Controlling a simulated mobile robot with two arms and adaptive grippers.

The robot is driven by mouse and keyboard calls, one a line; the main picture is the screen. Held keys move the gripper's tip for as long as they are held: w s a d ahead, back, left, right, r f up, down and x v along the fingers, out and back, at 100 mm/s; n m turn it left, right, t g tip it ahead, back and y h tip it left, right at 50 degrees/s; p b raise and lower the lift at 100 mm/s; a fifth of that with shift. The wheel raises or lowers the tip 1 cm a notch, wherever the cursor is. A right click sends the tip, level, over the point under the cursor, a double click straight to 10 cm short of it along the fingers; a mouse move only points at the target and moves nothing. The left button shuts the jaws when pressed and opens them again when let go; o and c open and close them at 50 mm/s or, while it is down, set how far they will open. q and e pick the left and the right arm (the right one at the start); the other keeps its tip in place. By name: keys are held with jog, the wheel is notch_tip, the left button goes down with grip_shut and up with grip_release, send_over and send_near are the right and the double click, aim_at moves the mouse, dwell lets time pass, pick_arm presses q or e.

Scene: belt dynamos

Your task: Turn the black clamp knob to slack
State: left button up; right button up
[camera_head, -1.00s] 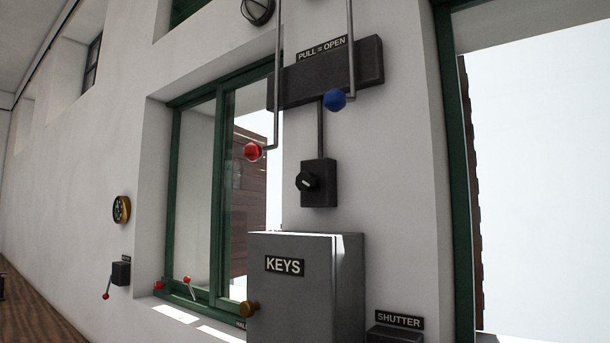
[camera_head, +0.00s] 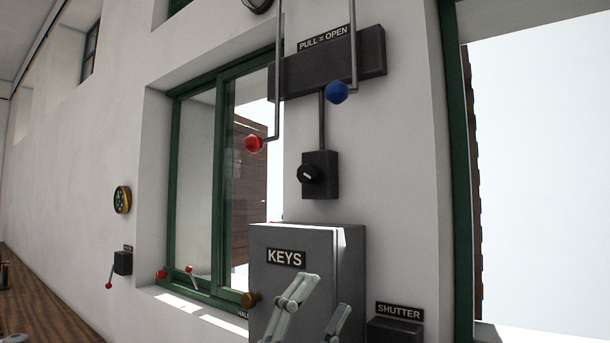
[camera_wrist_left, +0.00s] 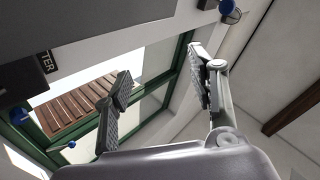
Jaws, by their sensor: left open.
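The black clamp knob (camera_head: 309,174) with a white mark sits on a small dark box (camera_head: 332,180) on the wall, below the "PULL = OPEN" panel, in the head view. I cannot make it out in the left wrist view. My left gripper (camera_head: 328,293) is at the bottom of the head view, in front of the grey KEYS cabinet, well below the knob and apart from it. Its two fingers are open and empty; they also show spread in the left wrist view (camera_wrist_left: 164,82). My right gripper is in neither view.
A red ball handle (camera_head: 254,144) and a blue one (camera_head: 336,92) hang on rods beside and above the knob. The KEYS cabinet (camera_head: 345,275) juts out below it. A SHUTTER label (camera_head: 399,311) is at lower right. A green-framed window (camera_head: 219,180) is left.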

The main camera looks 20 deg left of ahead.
pick_arm(q)
jog(key=s+d+r+m+g+h, duration=0.3)
jog(key=d+r+m+g+h, duration=0.35)
jog(key=m+g, duration=0.7)
jog(key=t+y, duration=0.8)
jog(key=y, duration=0.9)
send_near(304, 174)
jog(key=shift+n+h, duration=0.25)
jog(key=shift+n, duration=0.1)
jog(key=p+x, duration=0.7)
jog(key=x, duration=0.2)
jog(key=shift+a+r, duration=0.1)
jog(key=shift+a, duration=0.05)
jog(key=shift+w+p, duration=0.4)
jog(key=shift+w, duration=0.25)
jog(key=shift+c, duration=0.2)
